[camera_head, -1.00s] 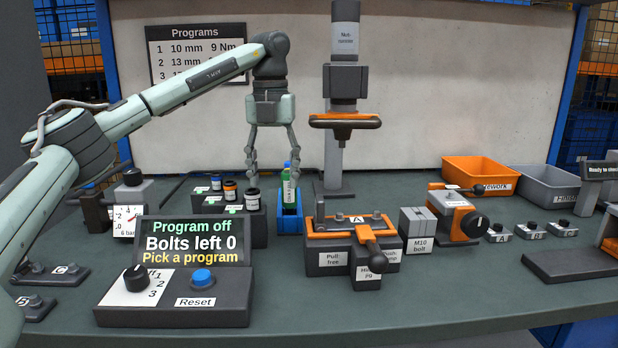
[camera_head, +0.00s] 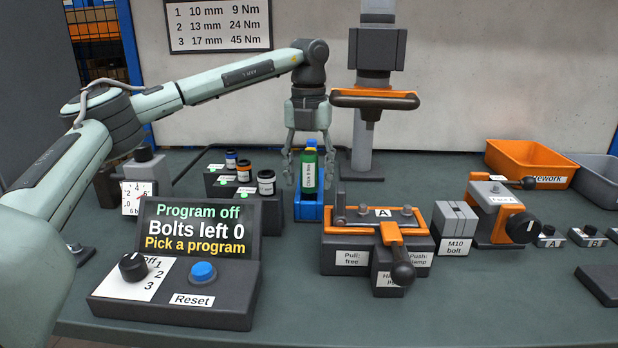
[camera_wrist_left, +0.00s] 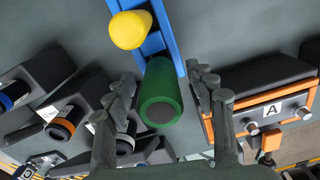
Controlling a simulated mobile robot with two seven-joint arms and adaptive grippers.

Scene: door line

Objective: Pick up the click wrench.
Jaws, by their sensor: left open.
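The click wrench (camera_head: 310,170) shows as an upright green handle with a white label and blue top, standing in a blue holder (camera_head: 309,213). My left gripper (camera_head: 309,178) is open and points down, one finger on each side of the handle in the head view. In the left wrist view the green handle (camera_wrist_left: 160,92) lies between the open fingers (camera_wrist_left: 160,80), with gaps on both sides. A yellow rounded part (camera_wrist_left: 130,30) shows by the blue holder (camera_wrist_left: 153,42) there. My right gripper is not in view.
Left of the holder stands a dark block with several labelled sockets (camera_head: 266,183). To the right is the orange clamp fixture A (camera_head: 375,220). The program box (camera_head: 185,290) stands in front. An overhead nutrunner (camera_head: 375,100) hangs behind to the right.

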